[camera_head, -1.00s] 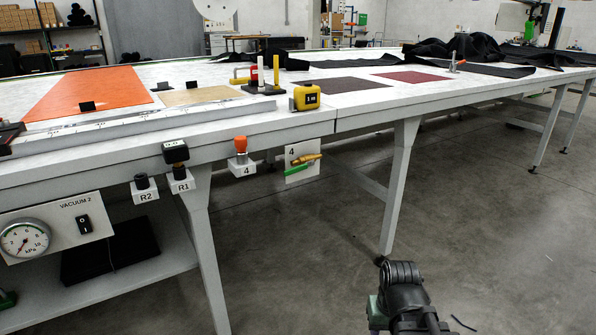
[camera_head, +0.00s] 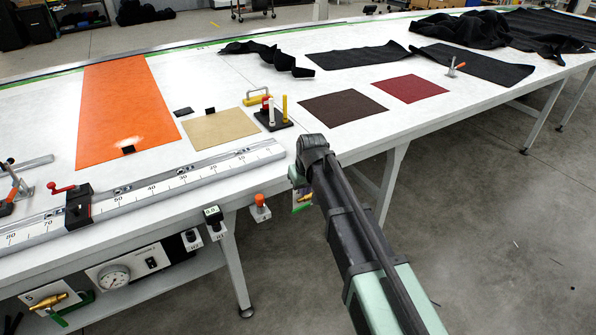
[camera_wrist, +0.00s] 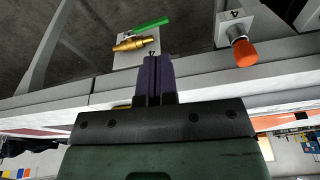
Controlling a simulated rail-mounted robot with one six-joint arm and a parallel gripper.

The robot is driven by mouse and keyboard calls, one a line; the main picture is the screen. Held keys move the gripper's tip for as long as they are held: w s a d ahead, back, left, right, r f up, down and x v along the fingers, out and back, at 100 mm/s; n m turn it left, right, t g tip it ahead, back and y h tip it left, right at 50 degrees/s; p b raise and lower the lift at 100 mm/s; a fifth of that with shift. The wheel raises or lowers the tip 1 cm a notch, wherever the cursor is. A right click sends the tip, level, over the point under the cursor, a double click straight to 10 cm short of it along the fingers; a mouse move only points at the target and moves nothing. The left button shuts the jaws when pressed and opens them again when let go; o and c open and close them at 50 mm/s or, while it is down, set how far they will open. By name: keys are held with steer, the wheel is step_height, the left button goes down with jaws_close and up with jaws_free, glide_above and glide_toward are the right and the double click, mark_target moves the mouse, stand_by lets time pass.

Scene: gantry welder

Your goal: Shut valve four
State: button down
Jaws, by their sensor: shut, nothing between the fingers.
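In the head view the valve's plate (camera_head: 303,198) is partly hidden by my arm. My gripper (camera_wrist: 157,60) is shut and empty. Its dark fingertips show just beside the brass body in the wrist view, with the lever on the far side; I cannot tell the gap in depth. In the head view the fingers are not clearly visible.
An orange-capped knob (camera_head: 260,201) on a bracket sits left of the valve; it also shows in the wrist view (camera_wrist: 243,52). Another brass valve (camera_head: 48,303), on a plate at lower left, has a green lever too. The table edge and a leg (camera_head: 390,185) are close by.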

steer(key=w+a+b, duration=0.2)
steer(key=w, duration=0.2)
steer(key=n+t+b, duration=0.1)
steer(key=b, duration=1.3)
glide_toward(301, 208)
steer(key=a+x, duration=0.1)
steer(key=x, duration=0.6)
steer(key=shift+a, duration=0.15)
steer(key=shift+f, duration=0.1)
